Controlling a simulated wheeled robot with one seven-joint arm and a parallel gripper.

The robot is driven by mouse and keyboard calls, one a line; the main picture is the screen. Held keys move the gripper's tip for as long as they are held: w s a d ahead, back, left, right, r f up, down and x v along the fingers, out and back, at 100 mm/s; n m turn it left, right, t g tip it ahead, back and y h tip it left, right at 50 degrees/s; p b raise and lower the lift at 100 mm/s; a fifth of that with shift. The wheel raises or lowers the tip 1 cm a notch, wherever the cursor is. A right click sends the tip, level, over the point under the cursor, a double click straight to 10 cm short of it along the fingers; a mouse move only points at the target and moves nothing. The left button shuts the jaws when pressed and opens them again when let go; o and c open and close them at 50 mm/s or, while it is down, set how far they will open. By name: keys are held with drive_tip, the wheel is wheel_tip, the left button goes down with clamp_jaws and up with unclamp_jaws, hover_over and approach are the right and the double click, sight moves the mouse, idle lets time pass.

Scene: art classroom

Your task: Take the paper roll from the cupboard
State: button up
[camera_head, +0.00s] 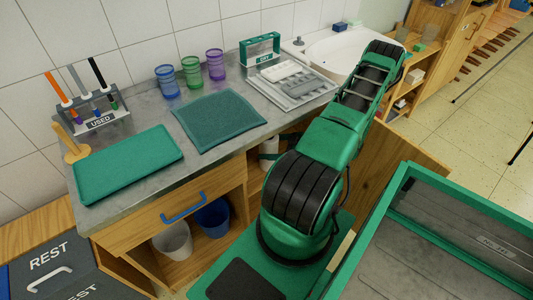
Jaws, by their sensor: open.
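The cupboard (253,184) is the wooden unit under the grey counter, and its interior shows in a gap left of my green and black arm. A white upright cylinder (268,152), which looks like the paper roll, is partly visible inside. My arm covers its right side and much of the opening. A wooden panel, perhaps the open door (410,152), shows right of my arm. My arm reaches up and away towards the sink. My gripper is not in view, so its place relative to the roll cannot be seen.
The counter holds a green tray (128,165), a green mat (218,121), cups (191,72), a brush rack (90,105) and a grey tray (309,88). Two bins (212,217) stand on a low shelf. A green-rimmed tray (428,172) is at front right.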

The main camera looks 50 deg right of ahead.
drive_tip(key=x, duration=0.4)
drive_tip(key=shift+w+f, duration=0.15)
drive_tip(key=shift+w, duration=0.2)
drive_tip(key=c, duration=1.2)
